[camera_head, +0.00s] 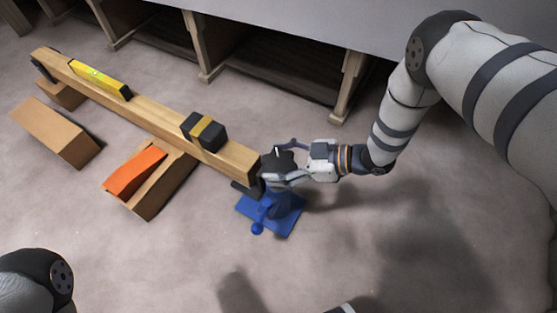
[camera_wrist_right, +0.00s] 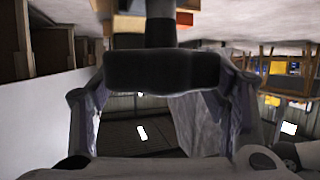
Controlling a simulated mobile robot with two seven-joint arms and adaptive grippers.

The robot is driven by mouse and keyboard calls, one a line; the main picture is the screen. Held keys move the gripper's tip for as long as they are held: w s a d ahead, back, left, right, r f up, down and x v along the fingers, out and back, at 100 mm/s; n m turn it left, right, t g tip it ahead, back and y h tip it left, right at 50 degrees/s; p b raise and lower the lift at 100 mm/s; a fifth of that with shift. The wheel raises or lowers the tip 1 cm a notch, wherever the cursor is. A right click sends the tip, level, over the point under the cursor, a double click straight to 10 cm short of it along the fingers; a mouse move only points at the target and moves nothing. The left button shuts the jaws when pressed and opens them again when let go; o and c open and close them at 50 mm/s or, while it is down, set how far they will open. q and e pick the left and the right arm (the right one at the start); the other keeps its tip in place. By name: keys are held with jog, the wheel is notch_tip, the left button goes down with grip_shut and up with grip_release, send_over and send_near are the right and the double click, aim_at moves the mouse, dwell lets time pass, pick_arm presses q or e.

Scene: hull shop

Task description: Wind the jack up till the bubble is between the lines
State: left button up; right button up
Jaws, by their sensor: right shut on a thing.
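The blue jack (camera_head: 283,215) stands on the floor under the right end of a long wooden beam (camera_head: 150,115). My right gripper (camera_head: 282,167) is shut on the jack's dark lobed knob (camera_head: 284,158). In the right wrist view, a dark block-like part (camera_wrist_right: 160,70) sits between the fingers. A yellow spirit level (camera_head: 108,82) lies on the beam's left part; its bubble is too small to read. My left gripper is not in view.
A black block with a yellow band (camera_head: 203,131) sits on the beam. Another wooden block (camera_head: 55,130) lies at left. Wooden-legged benches line the back. The floor in front is clear.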

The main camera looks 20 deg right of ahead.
jog(key=n+g+b, duration=0.1)
jog(key=n+g+y+b, duration=0.1)
jog(key=n+g, duration=0.1)
jog(key=n+g+y+b, duration=0.1)
jog(key=g, duration=0.1)
jog(key=shift+f+n, duration=0.3)
jog(key=shift+n, duration=0.1)
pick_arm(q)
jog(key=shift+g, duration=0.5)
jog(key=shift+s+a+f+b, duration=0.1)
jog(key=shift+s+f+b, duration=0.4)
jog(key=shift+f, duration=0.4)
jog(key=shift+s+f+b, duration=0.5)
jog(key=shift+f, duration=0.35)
pick_arm(e)
jog(key=shift+s+n+g, duration=0.1)
jog(key=shift+n+g, duration=1)
jog(key=shift+g, duration=0.3)
jog(key=shift+r+g, duration=0.15)
jog(key=shift+g, duration=0.15)
jog(key=o, duration=0.8)
jog(key=shift+o, duration=0.2)
jog(key=shift+d+r, duration=0.1)
jog(key=v, duration=1.1)
jog(key=shift+d, duration=0.45)
